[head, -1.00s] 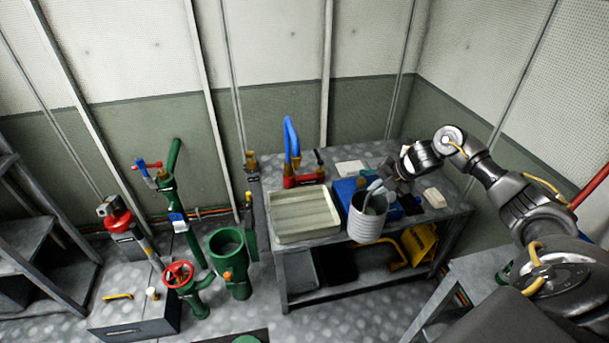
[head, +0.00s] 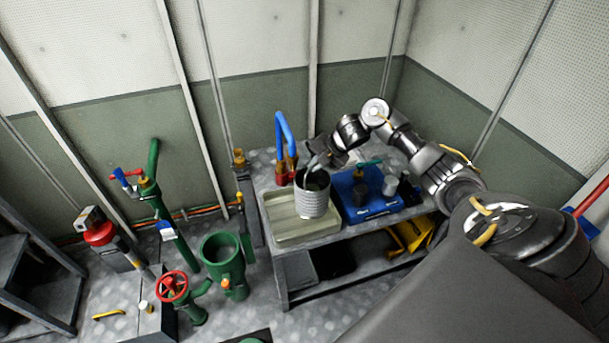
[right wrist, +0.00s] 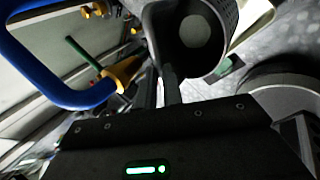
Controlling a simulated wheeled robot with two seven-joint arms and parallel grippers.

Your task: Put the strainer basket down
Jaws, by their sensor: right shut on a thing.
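The strainer basket (head: 313,202) is a grey ribbed cylinder, roughly upright with its open top showing. In the head view it is over the right part of a shallow cream tray (head: 272,228) on the workbench. Whether it touches the tray I cannot tell. My right gripper (head: 316,160) is above the basket and shut on its handle. In the right wrist view the fingers of my right gripper (right wrist: 165,88) close on a dark handle, and the perforated basket (right wrist: 227,20) hangs beyond. My left gripper is not in view.
A blue tray (head: 360,213) with several containers stands just right of the basket. A blue bent pipe (head: 280,130) rises behind the cream tray. The left part of the cream tray is clear. Green pipework with a red handwheel (head: 172,287) stands left of the bench.

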